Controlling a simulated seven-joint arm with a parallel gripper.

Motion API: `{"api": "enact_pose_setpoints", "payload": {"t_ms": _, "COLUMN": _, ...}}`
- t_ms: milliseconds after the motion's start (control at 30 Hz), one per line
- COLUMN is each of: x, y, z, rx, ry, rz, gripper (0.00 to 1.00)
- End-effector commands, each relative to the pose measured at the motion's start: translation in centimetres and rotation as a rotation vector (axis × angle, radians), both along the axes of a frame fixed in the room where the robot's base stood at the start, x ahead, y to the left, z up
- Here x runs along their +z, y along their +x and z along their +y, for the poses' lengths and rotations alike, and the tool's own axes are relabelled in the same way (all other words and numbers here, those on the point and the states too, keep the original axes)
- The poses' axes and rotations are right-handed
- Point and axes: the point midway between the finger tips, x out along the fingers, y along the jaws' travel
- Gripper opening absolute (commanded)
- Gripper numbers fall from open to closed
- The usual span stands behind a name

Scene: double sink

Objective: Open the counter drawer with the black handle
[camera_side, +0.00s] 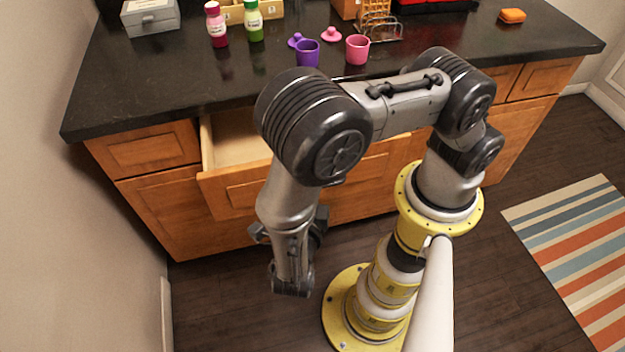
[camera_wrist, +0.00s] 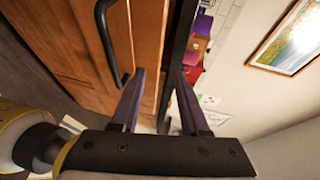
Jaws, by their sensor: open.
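In the side view, a wooden counter drawer (camera_side: 232,190) stands partly pulled out, its pale interior (camera_side: 232,138) showing behind the front. Its handle is not visible there. In the wrist view, a black bar handle (camera_wrist: 107,45) is fixed to a wooden front (camera_wrist: 82,35). My gripper (camera_wrist: 160,75) is open, with its two dark fingers apart. The handle lies left of both fingers, not between them. Contact between the left finger and the handle cannot be told. In the side view, my wrist hangs low before the drawer, and the fingers are not clearly visible.
The dark countertop (camera_side: 130,85) overhangs the cabinets. It carries a grey box (camera_side: 152,18), two bottles, a purple cup (camera_side: 307,53), a pink cup (camera_side: 357,49) and a rack. A wall rises at the left. The floor (camera_side: 235,315) in front is clear, with a striped rug (camera_side: 580,250) at right.

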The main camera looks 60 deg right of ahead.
Motion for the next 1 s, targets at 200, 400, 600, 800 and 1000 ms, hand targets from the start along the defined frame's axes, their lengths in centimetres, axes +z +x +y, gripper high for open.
{"api": "enact_pose_setpoints", "payload": {"t_ms": 200, "x": -0.1, "y": 0.0, "z": 0.0, "rx": -0.007, "ry": 0.015, "rz": -0.030, "gripper": 0.45}}
{"api": "enact_pose_setpoints", "payload": {"t_ms": 400, "x": -2.0, "y": -1.6, "z": -0.4, "rx": -0.137, "ry": 0.209, "rz": -0.267, "gripper": 0.45}}
{"api": "enact_pose_setpoints", "payload": {"t_ms": 600, "x": -2.3, "y": -3.9, "z": -0.1, "rx": -0.548, "ry": 0.569, "rz": -0.704, "gripper": 0.45}}
{"api": "enact_pose_setpoints", "payload": {"t_ms": 800, "x": -0.2, "y": -4.4, "z": 1.2, "rx": -1.187, "ry": 0.862, "rz": -1.220, "gripper": 0.45}}
{"api": "enact_pose_setpoints", "payload": {"t_ms": 1000, "x": 4.1, "y": -2.6, "z": 1.8, "rx": -1.788, "ry": 1.003, "rz": -1.603, "gripper": 0.45}}
